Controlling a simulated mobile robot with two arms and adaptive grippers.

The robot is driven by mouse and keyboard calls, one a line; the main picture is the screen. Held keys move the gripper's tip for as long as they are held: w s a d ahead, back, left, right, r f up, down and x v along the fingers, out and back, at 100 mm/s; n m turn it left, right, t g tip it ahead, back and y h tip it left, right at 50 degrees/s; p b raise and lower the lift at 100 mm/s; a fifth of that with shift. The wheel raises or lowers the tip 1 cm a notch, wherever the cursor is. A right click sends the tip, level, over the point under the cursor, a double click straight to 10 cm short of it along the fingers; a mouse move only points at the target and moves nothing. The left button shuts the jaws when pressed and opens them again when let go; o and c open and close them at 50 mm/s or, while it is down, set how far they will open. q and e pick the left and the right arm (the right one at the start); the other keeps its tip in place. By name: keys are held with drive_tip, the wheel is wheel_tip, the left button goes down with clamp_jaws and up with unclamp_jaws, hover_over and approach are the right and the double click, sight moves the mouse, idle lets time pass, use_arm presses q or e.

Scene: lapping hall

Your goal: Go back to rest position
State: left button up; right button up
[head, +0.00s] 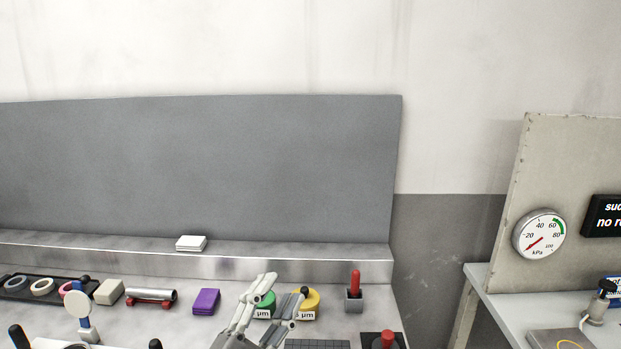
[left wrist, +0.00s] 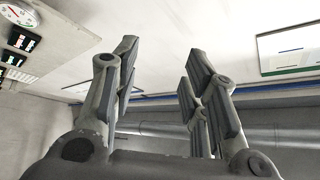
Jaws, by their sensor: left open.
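My left gripper (head: 285,284) shows at the bottom middle of the head view, its fingers pointing up over the bench. It is open, with nothing between its fingers. In the left wrist view its fingers (left wrist: 160,70) are spread apart and empty, with wall and ceiling behind them. My right gripper is not in view.
The bench (head: 180,325) holds a purple block (head: 206,301), a beige block (head: 109,291), a metal cylinder (head: 152,295) on a red stand and a red-handled tool (head: 355,284) in a holder. A grey panel (head: 200,165) stands behind. A second table (head: 510,308) with a gauge (head: 540,235) is at right.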

use_arm(q)
drive_tip(key=s+a+f+n+g+y, duration=0.35)
drive_tip(key=a+f+n+y, duration=0.3)
drive_tip(key=f, duration=0.35)
drive_tip(key=s+a+f+n+g+y, duration=0.2)
drive_tip(key=a+f+n+g+y, duration=0.3)
drive_tip(key=a+f, duration=0.4)
drive_tip(key=s+f+n+g, duration=0.1)
drive_tip(key=s+f+g, duration=0.3)
drive_tip(key=s+f, duration=0.45)
drive_tip(key=s+f+n+g, duration=0.2)
drive_tip(key=s+f+g, duration=0.25)
drive_tip(key=s, duration=0.75)
wheel_tip(320, 180, down, 27)
drive_tip(key=s+g, duration=0.1)
drive_tip(key=s+a+f+g, duration=0.1)
drive_tip(key=s+a+f, duration=0.1)
drive_tip(key=s+f, duration=1.3)
drive_tip(key=shift+s+f+m, duration=0.3)
drive_tip(key=shift+s+m, duration=0.05)
drive_tip(key=shift+s, duration=0.4)
